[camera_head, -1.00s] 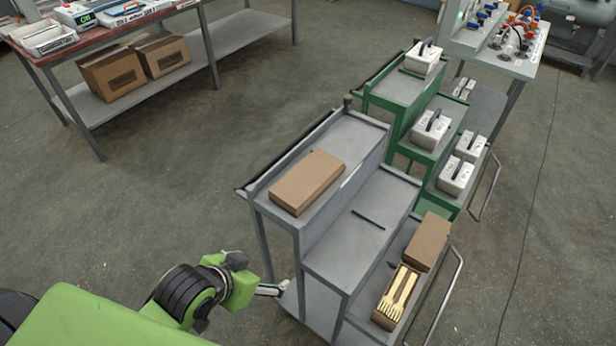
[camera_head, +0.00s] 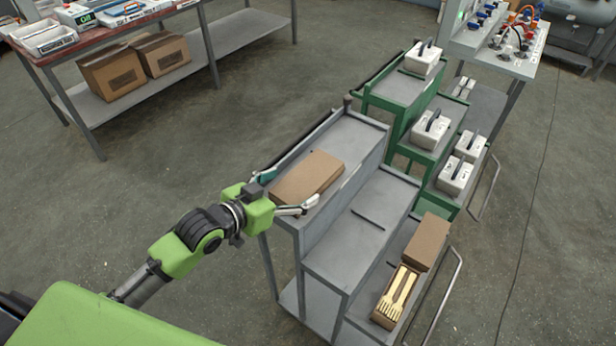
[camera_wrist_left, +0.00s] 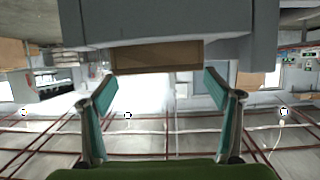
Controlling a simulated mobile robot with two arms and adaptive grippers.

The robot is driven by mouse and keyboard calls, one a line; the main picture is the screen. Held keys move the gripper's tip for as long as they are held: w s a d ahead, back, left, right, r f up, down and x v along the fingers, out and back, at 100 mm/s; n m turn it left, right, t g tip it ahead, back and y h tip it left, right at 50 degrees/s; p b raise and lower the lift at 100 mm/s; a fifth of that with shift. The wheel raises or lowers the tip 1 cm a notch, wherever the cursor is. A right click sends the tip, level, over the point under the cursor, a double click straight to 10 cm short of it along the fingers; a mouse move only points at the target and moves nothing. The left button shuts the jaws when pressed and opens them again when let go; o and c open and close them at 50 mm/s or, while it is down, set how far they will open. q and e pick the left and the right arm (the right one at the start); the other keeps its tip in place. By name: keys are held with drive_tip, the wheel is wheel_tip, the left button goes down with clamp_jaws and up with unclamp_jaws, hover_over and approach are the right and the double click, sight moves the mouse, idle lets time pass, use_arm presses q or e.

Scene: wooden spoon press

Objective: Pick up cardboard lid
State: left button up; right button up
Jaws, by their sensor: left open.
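The brown cardboard lid (camera_head: 312,175) lies flat on the top shelf of the grey stepped cart. My left gripper (camera_head: 290,189) is open at the lid's near end. One finger is at the far left side of the lid and the other at its near right side. I cannot tell if either finger touches it. My right gripper is not in view.
The grey cart (camera_head: 352,238) has lower steps. An open box of wooden utensils (camera_head: 396,296) and a closed cardboard box (camera_head: 428,240) are on the lowest step. A green cart (camera_head: 402,86) with white cases stands behind.

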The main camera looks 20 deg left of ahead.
sight(302, 184)
use_arm(q)
drive_tip(key=shift+f+p+x, duration=0.15)
drive_tip(key=shift+p+x, duration=0.2)
drive_tip(key=shift+x, duration=1.5)
drive_tip(key=shift+f+p+x, duration=0.1)
drive_tip(key=shift+p+x, duration=0.2)
drive_tip(key=shift+x, duration=1.55)
drive_tip(key=shift+s, duration=0.3)
drive_tip(key=c, duration=1)
drive_tip(key=shift+c, duration=0.2)
